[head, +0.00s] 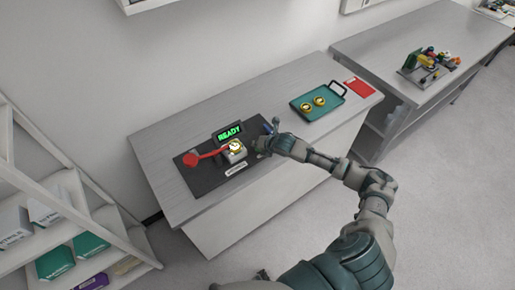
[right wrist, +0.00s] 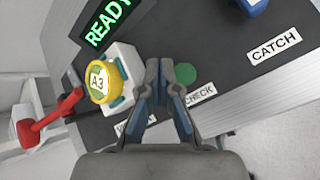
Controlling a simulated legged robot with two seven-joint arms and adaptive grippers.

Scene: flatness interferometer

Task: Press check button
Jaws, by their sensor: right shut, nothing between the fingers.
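The green check button (right wrist: 187,73) lies on the dark panel in the right wrist view, beside the CHECK label (right wrist: 199,96). Its left edge is partly hidden by my finger. My right gripper (right wrist: 160,66) is shut and empty, with its fingertips just left of the button in that view. Whether they touch the panel cannot be told. In the head view my right gripper (head: 260,145) is at the right side of the dark panel (head: 205,188), and the button is not discernible there. My left gripper is not clearly seen.
A display (head: 229,132) reads READY. A yellow A3 disc (right wrist: 102,82) sits on a white block (right wrist: 124,60), with a red lever (right wrist: 52,118) beside it. A blue part (head: 275,124) is near the CATCH label (right wrist: 273,48). A green tray (head: 304,115) holds gold discs.

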